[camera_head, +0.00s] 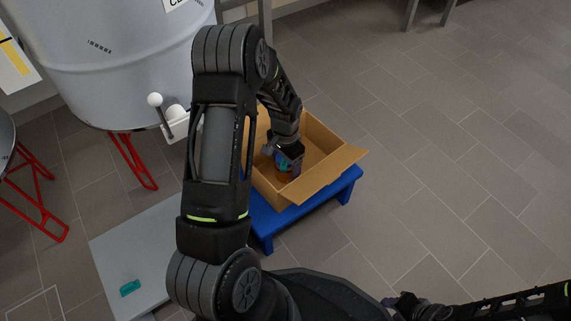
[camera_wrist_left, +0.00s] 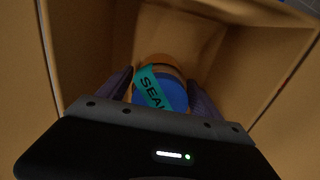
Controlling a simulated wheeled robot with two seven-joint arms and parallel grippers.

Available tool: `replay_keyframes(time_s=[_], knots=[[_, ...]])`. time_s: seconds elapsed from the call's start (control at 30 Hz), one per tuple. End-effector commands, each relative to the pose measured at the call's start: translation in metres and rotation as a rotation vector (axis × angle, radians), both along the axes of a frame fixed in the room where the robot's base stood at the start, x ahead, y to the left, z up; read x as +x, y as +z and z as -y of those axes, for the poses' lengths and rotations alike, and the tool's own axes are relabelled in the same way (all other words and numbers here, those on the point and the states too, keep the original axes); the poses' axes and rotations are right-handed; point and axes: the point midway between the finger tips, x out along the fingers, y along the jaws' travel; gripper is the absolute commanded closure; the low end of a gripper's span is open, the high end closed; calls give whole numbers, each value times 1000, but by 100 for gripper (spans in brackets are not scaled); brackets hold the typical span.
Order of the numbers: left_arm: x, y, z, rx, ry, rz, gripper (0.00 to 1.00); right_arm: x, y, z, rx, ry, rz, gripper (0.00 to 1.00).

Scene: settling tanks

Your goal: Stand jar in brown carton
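The brown carton (camera_head: 330,172) stands open on a blue stand (camera_head: 347,186). The jar (camera_head: 283,177) is inside the carton, with an amber body. In the left wrist view the jar (camera_wrist_left: 172,90) shows a blue end and a teal seal strip with lettering. My left gripper (camera_head: 288,158) reaches down into the carton. In the left wrist view its fingers (camera_wrist_left: 160,92) lie against both sides of the jar, shut on it. Whether the jar's base touches the carton floor cannot be told. My right gripper (camera_head: 400,304) is low in the head view, its fingers unclear.
A grey table (camera_head: 130,245) at the left carries a small teal item (camera_head: 130,288). A large grey tank (camera_head: 125,80) on red legs (camera_head: 133,160) stands behind, with a white-knobbed lever (camera_head: 156,101). The tiled floor on the right is clear.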

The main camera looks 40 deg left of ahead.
Motion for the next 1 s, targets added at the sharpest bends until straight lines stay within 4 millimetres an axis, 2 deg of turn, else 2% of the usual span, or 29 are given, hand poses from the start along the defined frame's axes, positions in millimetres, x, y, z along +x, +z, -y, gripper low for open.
replay_keyframes(time_s=[0.1, 0.33, 0.47, 0.67, 1.0], knots=[[0, 0, 0, 0, 0, 0, 17, 0, 0, 0, 0, 0, 0, 64], [0, 1, 0, 0, 0, 0, 17, 0, 0, 0, 0, 0, 0, 64], [0, 8, 0, 0, 0, 1, 17, -1, 4, 0, 0, 0, -1, 64], [1, 38, 0, 1, 0, 2, 17, -3, 19, -1, -2, 3, -3, 64], [1, 106, 0, 0, -1, 3, 17, -8, 52, 1, 2, 10, -18, 64]])
